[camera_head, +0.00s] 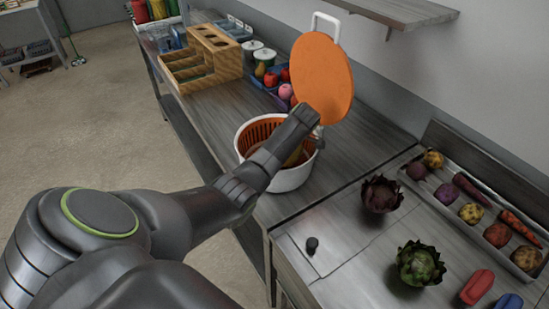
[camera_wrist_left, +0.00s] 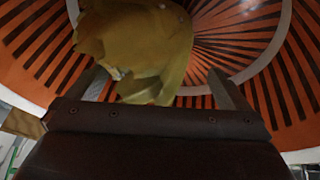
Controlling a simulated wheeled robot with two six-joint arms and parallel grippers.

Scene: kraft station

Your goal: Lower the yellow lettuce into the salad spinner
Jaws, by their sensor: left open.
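The salad spinner (camera_head: 290,180) is a white bowl with an orange slotted basket (camera_head: 262,130) inside, standing on the metal counter. Its orange lid (camera_head: 322,78) is raised upright behind it. My left gripper (camera_wrist_left: 155,80) is open around the lettuce at the basket. In the head view my left arm hides its fingers and much of the bowl's opening. Whether the lettuce touches the basket floor is unclear. My right gripper is out of view.
A vegetable tray (camera_head: 458,222) lies at the wall. A wooden rack (camera_head: 205,62) and blue fruit bin (camera_head: 270,84) stand behind the spinner.

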